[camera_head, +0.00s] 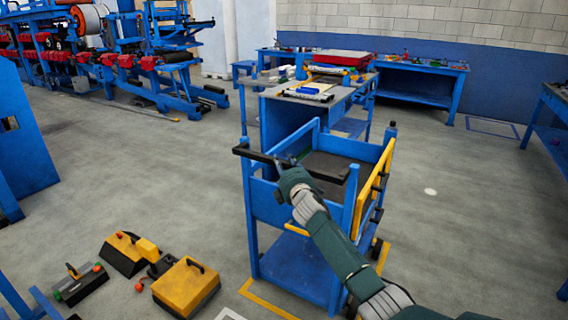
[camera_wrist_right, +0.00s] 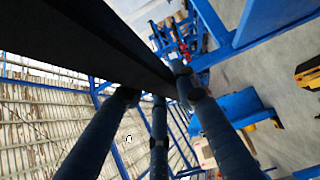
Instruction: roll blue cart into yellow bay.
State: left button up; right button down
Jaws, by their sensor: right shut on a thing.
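The blue cart (camera_head: 299,267) stands upright in the middle of the head view, with a dark top tray, a blue lower shelf and a yellow panel on its right side. Its black handle bar (camera_head: 251,154) runs across the near end. My right gripper (camera_head: 284,166) is shut on this bar near its middle. In the right wrist view the fingers (camera_wrist_right: 160,96) close around the dark bar (camera_wrist_right: 95,45). Yellow floor lines of the bay (camera_head: 266,301) show at the cart's near left and by its right wheels; the cart hides the rest. My left gripper is not in view.
Yellow and dark tool boxes (camera_head: 186,287) lie on the floor at the near left. A blue workbench (camera_head: 283,112) stands just behind the cart. Another bench (camera_head: 418,98) is at the back wall. Open grey floor (camera_head: 455,220) lies to the right.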

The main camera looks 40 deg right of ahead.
jog(key=c, duration=1.3)
grip_release()
jog(key=shift+c, duration=0.2)
jog(key=shift+s+f, duration=0.1)
jog(key=v, duration=1.2)
